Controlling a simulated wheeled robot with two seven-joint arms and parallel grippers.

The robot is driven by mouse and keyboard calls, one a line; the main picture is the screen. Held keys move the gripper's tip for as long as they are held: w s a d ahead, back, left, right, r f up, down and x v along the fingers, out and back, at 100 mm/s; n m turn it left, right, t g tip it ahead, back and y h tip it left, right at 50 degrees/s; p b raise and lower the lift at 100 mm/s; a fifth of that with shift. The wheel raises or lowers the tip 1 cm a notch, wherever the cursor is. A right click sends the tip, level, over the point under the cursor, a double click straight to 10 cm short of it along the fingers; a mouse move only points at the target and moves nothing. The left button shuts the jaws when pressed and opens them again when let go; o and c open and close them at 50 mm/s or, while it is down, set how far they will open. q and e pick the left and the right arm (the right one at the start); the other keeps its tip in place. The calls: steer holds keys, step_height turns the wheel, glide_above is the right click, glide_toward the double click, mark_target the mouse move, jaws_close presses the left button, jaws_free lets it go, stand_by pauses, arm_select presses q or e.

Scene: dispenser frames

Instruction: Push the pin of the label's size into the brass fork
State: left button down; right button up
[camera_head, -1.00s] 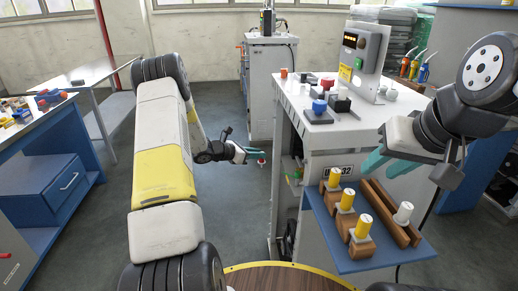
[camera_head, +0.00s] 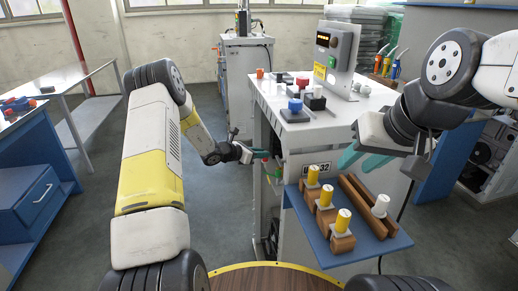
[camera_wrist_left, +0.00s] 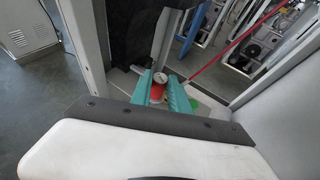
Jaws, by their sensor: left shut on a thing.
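My left gripper (camera_head: 256,155) is at the open left side of the white cabinet (camera_head: 300,130). In the left wrist view its teal fingers (camera_wrist_left: 160,90) are shut on a red pin (camera_wrist_left: 156,92) with a pale round top. A label ending in 32 (camera_head: 316,169) is on the cabinet front, partly hidden. Yellow-topped pins (camera_head: 312,174) (camera_head: 326,195) (camera_head: 343,219) stand in wooden blocks on a blue shelf (camera_head: 375,245). A white pin (camera_head: 380,205) stands in a wooden rail (camera_head: 362,200). My right gripper (camera_head: 362,158) appears open and empty above the shelf. I cannot make out the brass fork.
The cabinet's pale post (camera_wrist_left: 90,45) and side panel (camera_wrist_left: 280,90) flank the left gripper. A control box (camera_head: 334,52) and red and blue buttons (camera_head: 295,105) are on the cabinet top. A blue workbench (camera_head: 35,190) stands left. Open floor lies between bench and cabinet.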

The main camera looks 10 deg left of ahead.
mark_target(265, 162)
arm_select(q)
steer(key=d, duration=0.2)
steer(key=w+d, duration=0.1)
steer(key=d, duration=0.1)
steer(key=w+d, duration=0.1)
steer(key=d, duration=0.2)
steer(key=shift+w+f, duration=0.1)
steer(key=shift+f, duration=0.05)
steer(key=shift+a+f, duration=0.1)
steer(key=shift+f, duration=0.45)
steer(key=shift+f, duration=1.9)
stand_by(0.6)
steer(key=c, duration=1.2)
jaws_free()
steer(key=shift+o, duration=0.2)
steer(key=v, duration=0.8)
steer(key=shift+w, duration=0.1)
